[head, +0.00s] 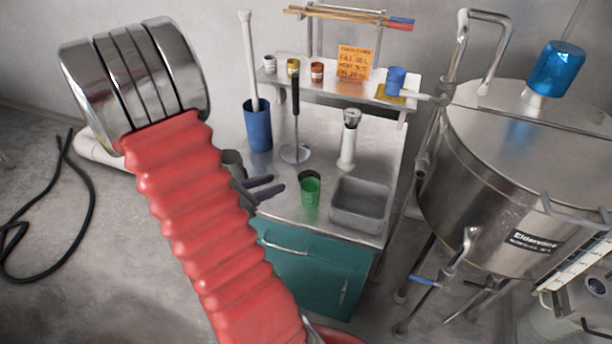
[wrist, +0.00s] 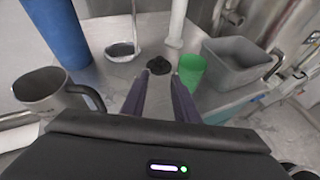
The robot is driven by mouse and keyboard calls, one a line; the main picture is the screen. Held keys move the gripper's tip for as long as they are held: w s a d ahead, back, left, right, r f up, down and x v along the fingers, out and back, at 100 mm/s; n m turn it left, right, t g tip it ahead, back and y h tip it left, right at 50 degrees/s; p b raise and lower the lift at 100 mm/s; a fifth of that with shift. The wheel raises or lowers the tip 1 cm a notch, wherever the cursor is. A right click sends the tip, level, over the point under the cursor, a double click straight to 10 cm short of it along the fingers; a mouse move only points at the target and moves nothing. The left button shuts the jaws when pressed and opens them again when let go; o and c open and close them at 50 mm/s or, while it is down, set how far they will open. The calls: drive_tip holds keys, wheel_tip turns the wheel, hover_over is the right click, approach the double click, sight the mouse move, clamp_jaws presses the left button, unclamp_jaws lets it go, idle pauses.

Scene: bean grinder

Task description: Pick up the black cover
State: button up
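The black cover (wrist: 158,65) is a small dark piece with a raised knob, lying on the metal worktop. It shows in the wrist view just beyond the fingertips, between the ladle and the green cup. In the head view my gripper (head: 273,186) is over the worktop's left front, left of the green cup (head: 310,188).
A grey mug (wrist: 45,96) stands close on the left and a blue container (wrist: 57,30) behind it. A ladle (wrist: 121,50) stands behind the cover. The green cup (wrist: 191,70) and a grey bin (wrist: 236,63) are to the right. A large steel kettle (head: 520,160) stands further right.

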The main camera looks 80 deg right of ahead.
drive_tip(key=shift+s+d+f+n, duration=0.3)
drive_tip(key=shift+d+f+n, duration=0.2)
drive_tip(key=shift+d+f, duration=0.25)
approach(307, 175)
drive_tip(key=shift+x, duration=2.05)
drive_tip(key=shift+d, duration=0.1)
drive_tip(key=shift+x, duration=2.5)
drive_tip(key=shift+c, duration=0.2)
clamp_jaws()
